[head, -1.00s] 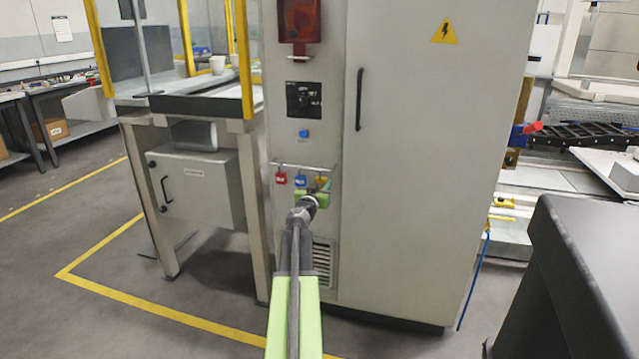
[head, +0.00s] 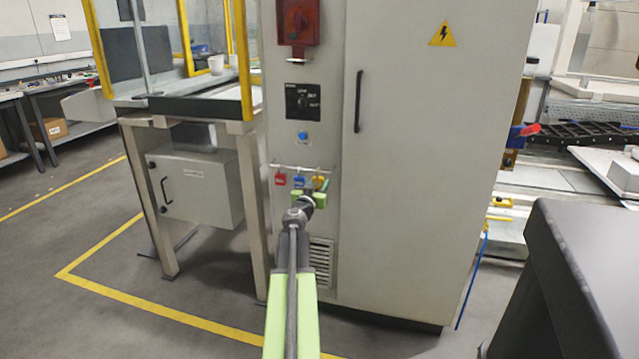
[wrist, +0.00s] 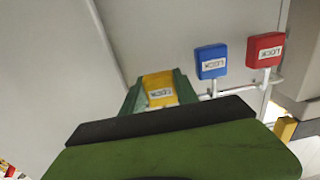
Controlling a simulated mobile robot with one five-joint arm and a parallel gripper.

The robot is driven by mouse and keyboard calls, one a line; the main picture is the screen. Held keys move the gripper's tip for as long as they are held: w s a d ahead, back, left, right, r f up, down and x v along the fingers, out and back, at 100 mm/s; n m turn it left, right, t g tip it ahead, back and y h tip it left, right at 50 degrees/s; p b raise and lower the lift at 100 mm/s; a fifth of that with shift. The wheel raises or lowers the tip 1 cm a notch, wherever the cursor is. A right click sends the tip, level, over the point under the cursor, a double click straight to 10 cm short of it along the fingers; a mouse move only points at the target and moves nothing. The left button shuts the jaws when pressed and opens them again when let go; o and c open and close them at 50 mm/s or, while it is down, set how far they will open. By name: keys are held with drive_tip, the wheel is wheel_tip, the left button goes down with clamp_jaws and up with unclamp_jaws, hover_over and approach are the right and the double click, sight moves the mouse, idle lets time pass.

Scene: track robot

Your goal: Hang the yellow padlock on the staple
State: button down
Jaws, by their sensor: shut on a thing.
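The yellow padlock (head: 318,182) is at the right end of the small rail on the cabinet front. In the wrist view the yellow padlock (wrist: 160,89), with its label facing me, sits between the green fingers of my gripper (wrist: 158,100). My gripper (head: 309,198) is shut on it. The padlock's shackle is hidden, so I cannot tell whether it is still on the rail. A small metal bracket (head: 298,61), which looks like the staple, juts out below the red switch box (head: 298,22), well above my gripper.
A red padlock (head: 280,179) and a blue padlock (head: 299,181) hang on the rail (head: 290,167), left of the yellow one. They also show in the wrist view. A black selector plate (head: 303,102) and blue button (head: 303,137) lie between rail and bracket. The guarded bench (head: 190,105) stands left.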

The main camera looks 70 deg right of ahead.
drive_tip(key=a, duration=1.1)
drive_tip(key=shift+s, duration=0.35)
drive_tip(key=shift+a, duration=0.1)
